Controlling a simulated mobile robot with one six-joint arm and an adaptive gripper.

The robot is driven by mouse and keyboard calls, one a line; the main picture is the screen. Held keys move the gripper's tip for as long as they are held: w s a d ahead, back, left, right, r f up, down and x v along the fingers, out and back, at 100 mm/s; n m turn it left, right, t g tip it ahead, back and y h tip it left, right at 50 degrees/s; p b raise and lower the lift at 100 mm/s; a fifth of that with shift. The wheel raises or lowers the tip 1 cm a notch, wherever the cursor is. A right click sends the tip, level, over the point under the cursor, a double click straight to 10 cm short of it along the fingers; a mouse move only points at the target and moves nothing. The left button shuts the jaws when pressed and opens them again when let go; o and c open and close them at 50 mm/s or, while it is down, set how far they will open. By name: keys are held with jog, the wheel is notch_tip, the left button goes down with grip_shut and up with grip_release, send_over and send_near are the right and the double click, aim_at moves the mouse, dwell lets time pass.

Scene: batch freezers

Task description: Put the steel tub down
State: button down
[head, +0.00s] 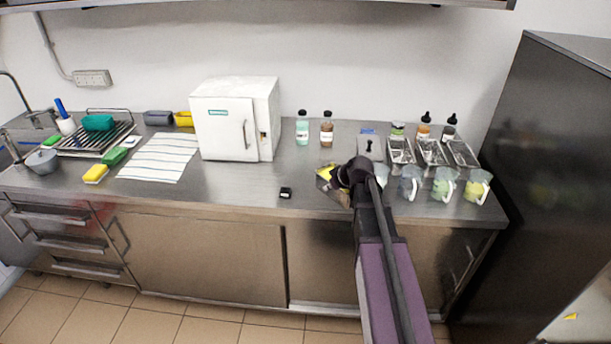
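My gripper (338,180) is over the steel counter, right of the white box freezer, and my own wrist covers most of it. A small yellow and grey-metallic shape (326,173) shows at its left side. I cannot tell whether this is a steel tub, its contents or part of the gripper. The fingers are hidden, so open or shut does not show. Steel tubs stand in a row at the back right: a left one (401,151), a middle one (431,152) and a right one (463,154).
Clear jugs with white handles (443,185) stand in front of the tubs. Two bottles (302,130) stand beside the white freezer (222,125). A small black object (285,193) lies near the front edge. A striped cloth (160,157) lies left. Bare counter (245,180) lies before the freezer.

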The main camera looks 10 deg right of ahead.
dwell(0.3)
jog(key=w+a, duration=0.2)
jog(key=w, duration=0.2)
jog(key=w+a+f+b, duration=0.1)
jog(key=w+a, duration=0.2)
jog(key=w, duration=0.1)
jog(key=w+a, duration=0.2)
jog(key=w, duration=0.2)
jog(key=shift+w+a+f, duration=0.2)
jog(key=shift+a, duration=0.2)
jog(key=shift+w+a, duration=0.3)
jog(key=shift+w, duration=0.3)
jog(key=shift+f+b, duration=1.8)
jog(key=shift+b, duration=0.2)
jog(key=shift+f, duration=0.1)
jog(key=c, duration=0.8)
grip_release()
